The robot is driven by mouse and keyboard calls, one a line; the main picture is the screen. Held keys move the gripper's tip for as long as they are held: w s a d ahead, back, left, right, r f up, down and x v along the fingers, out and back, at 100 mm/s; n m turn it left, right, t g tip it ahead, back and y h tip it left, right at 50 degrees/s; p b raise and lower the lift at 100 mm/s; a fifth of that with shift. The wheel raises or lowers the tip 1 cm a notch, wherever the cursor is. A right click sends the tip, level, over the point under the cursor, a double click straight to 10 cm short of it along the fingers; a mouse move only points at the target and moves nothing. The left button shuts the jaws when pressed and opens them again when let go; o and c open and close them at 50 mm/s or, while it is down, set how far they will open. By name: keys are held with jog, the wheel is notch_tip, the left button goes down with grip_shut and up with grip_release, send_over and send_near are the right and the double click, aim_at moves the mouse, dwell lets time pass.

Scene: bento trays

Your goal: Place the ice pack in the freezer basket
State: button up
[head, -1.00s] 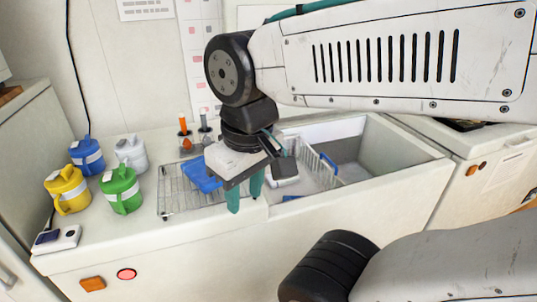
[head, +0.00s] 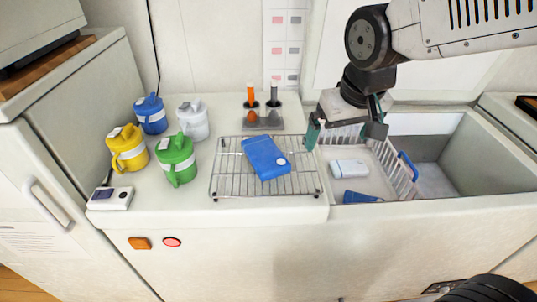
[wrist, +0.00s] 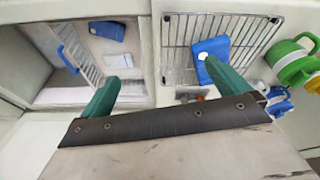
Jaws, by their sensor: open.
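A blue ice pack (head: 265,157) with a white cap lies flat on a wire rack (head: 225,186) on the counter. It also shows in the wrist view (wrist: 214,47), near the right finger. The white wire freezer basket (head: 399,176) sits in the open freezer well to the right of the rack. My gripper (head: 342,130) is open and empty. It hangs above the back left of the basket, to the right of the ice pack and apart from it. In the wrist view my teal fingers (wrist: 163,86) are spread wide. The far finger is partly hidden in the head view.
The basket holds a white pack (head: 349,168) and a blue pack (head: 361,197), with bare floor around them. Blue, white, yellow and green jugs (head: 175,160) stand left of the rack. A holder (head: 262,120) with orange and grey tools stands behind it.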

jog(key=n+t+y, duration=0.1)
jog(key=n, duration=0.1)
send_near(265, 152)
jog(key=shift+f, duration=0.6)
jog(key=x, duration=0.7)
jog(key=shift+w+a+f, duration=0.15)
jog(key=shift+w+f, duration=0.1)
jog(key=shift+w, duration=0.15)
jog(key=shift+c, duration=0.3)
jog(key=c, duration=1.3)
jog(key=shift+o, duration=0.2)
jog(key=shift+r, duration=0.1)
